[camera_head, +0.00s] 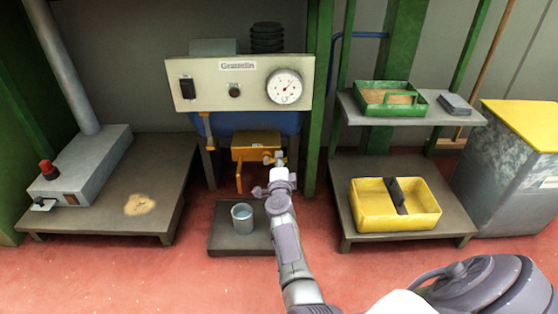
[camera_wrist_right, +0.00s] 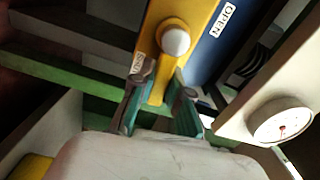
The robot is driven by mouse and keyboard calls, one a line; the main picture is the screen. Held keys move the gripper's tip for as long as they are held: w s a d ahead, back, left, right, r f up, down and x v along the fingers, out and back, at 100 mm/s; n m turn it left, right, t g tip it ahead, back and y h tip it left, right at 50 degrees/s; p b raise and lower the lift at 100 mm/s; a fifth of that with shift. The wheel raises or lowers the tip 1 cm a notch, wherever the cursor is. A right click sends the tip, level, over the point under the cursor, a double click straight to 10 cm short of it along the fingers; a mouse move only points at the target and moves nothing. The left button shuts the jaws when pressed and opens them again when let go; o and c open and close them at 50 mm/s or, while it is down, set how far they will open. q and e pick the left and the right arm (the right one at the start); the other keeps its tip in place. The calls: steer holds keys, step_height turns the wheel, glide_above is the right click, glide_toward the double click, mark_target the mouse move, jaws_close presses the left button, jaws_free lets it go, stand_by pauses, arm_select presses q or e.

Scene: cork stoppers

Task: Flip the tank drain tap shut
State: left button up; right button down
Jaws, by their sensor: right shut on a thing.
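The drain tap has a yellow lever (camera_wrist_right: 157,88) with a pale round knob (camera_wrist_right: 174,41). In the wrist view the lever runs down between the two fingers of my right gripper (camera_wrist_right: 158,103), which is shut on it. An OPEN label (camera_wrist_right: 228,20) is on blue beside the yellow part, and a second, small label (camera_wrist_right: 137,64) sits by the left finger. In the head view the yellow tap fitting (camera_head: 256,150) is below the blue tank (camera_head: 226,122), with my right gripper (camera_head: 279,166) at its right side. My left gripper is not in view.
A metal cup (camera_head: 242,217) stands on a low dark platform (camera_head: 228,241) below the tap. A panel with a round gauge (camera_head: 284,86) overhangs the tap. A shelf rack with a yellow tray (camera_head: 370,216) stands right, a bench (camera_head: 95,219) left.

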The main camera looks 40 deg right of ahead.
steer(key=shift+f+m, duration=0.25)
steer(key=shift+m, duration=0.45)
steer(key=c, duration=1.1)
jaws_free()
